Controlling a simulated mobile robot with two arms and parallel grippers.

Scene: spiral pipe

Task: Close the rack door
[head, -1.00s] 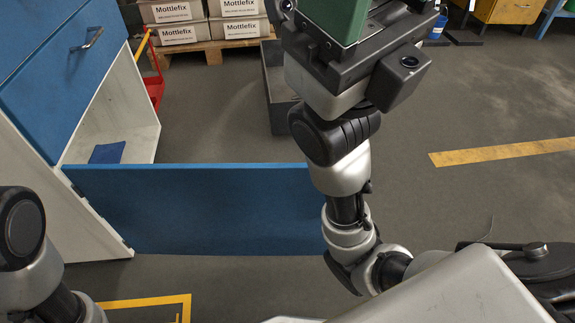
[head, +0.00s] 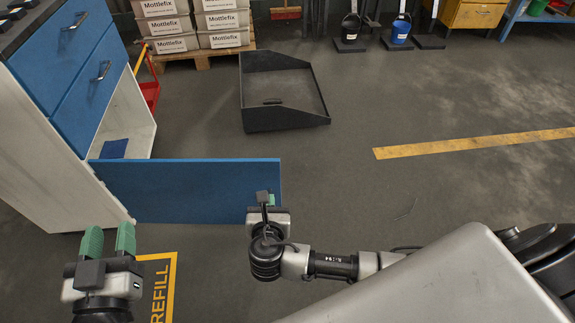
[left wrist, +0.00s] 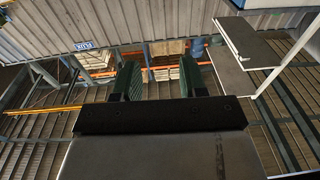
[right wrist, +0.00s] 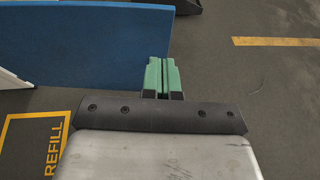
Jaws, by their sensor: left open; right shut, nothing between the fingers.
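The rack is a white cabinet (head: 45,170) with blue drawers at the left of the head view. Its blue door (head: 185,192) stands wide open, reaching right from the cabinet's front corner. The door also fills the upper left of the right wrist view (right wrist: 90,45). My right gripper (head: 268,198) is shut and empty near the door's free edge, on the near side; I cannot tell whether it touches. Its green fingers are together in the right wrist view (right wrist: 162,75). My left gripper (head: 109,241) is open and empty, in front of the cabinet, with its green fingers apart in the left wrist view (left wrist: 158,80).
A blue item (head: 114,149) lies inside the cabinet opening. A dark open tray (head: 283,95) is on the floor beyond the door. Stacked Mottlefix boxes (head: 195,25) stand on a pallet at the back. A yellow REFILL marking (head: 172,275) is on the floor nearby. Floor to the right is clear.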

